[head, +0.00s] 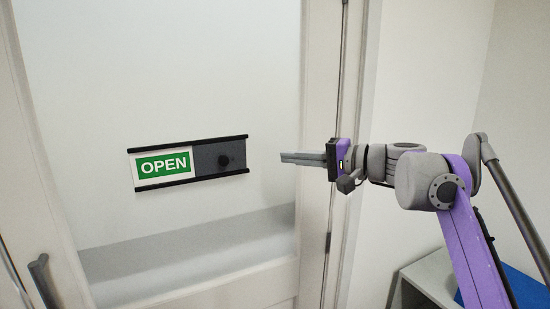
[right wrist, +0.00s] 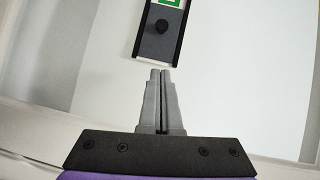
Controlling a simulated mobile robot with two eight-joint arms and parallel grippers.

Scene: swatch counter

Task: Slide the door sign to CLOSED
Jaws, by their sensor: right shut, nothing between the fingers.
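The door sign (head: 190,162) is on the glass of the door, in dark top and bottom rails. My left gripper is out of view.
The door has a pale frame (head: 322,130) on the right, behind my right gripper. A dark door handle (head: 43,282) is at the lower left. A grey cabinet (head: 432,277) with something blue (head: 522,287) stands at the lower right. The glass around the sign is clear.

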